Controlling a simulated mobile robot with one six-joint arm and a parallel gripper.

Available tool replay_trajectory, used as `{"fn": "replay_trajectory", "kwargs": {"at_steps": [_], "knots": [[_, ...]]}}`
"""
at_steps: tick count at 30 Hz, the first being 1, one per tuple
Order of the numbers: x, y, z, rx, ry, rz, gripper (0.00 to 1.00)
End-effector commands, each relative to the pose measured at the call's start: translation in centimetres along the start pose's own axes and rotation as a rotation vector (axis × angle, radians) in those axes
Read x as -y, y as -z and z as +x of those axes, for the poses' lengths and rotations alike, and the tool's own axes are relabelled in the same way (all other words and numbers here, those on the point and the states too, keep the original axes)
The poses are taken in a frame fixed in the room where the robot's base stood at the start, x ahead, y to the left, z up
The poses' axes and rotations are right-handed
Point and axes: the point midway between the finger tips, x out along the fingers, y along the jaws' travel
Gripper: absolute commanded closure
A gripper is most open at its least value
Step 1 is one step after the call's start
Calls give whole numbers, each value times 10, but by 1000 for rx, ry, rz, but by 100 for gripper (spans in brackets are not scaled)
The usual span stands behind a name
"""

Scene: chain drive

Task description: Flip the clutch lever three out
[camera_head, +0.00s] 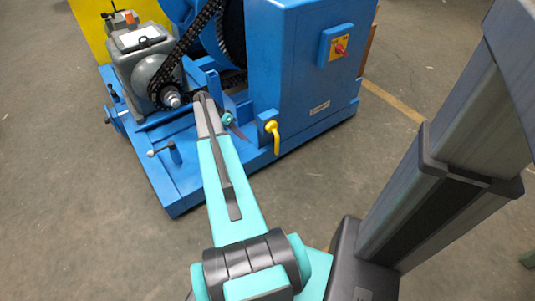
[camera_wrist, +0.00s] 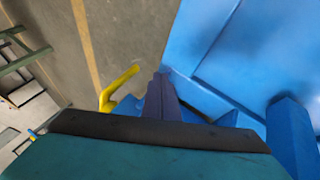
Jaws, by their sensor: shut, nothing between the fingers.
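A yellow lever (camera_head: 273,138) sits on the front of the blue machine base, at the lower left corner of the tall blue cabinet, and its handle hangs downward. In the wrist view the yellow lever (camera_wrist: 118,88) is left of my gripper (camera_wrist: 161,78), with a visible gap between them. My gripper (camera_head: 241,134) is shut and empty, just left of the yellow lever in the head view. My forearm hides part of the base behind it. No label shows which lever is number three.
A tall blue cabinet (camera_head: 305,75) with a red switch (camera_head: 340,48) on a yellow plate stands right of the lever. A grey motor (camera_head: 143,60) and black chain (camera_head: 190,45) are at the left. A small handle (camera_head: 165,151) is on the base. Floor in front is clear.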

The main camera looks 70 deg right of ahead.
Motion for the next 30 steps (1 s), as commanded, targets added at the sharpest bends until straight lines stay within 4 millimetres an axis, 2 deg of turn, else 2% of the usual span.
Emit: {"fn": "replay_trajectory", "kwargs": {"at_steps": [1, 3, 7, 20, 26, 30], "knots": [[3, 16, 10, -1, -9, 43, 100], [0, 32, 13, -7, -19, 89, 100], [-5, 47, 16, -12, -28, 132, 100], [-6, 48, 16, -12, -29, 136, 100], [-6, 48, 28, -12, -29, 136, 100], [-6, 48, 44, -12, -29, 136, 100]]}}
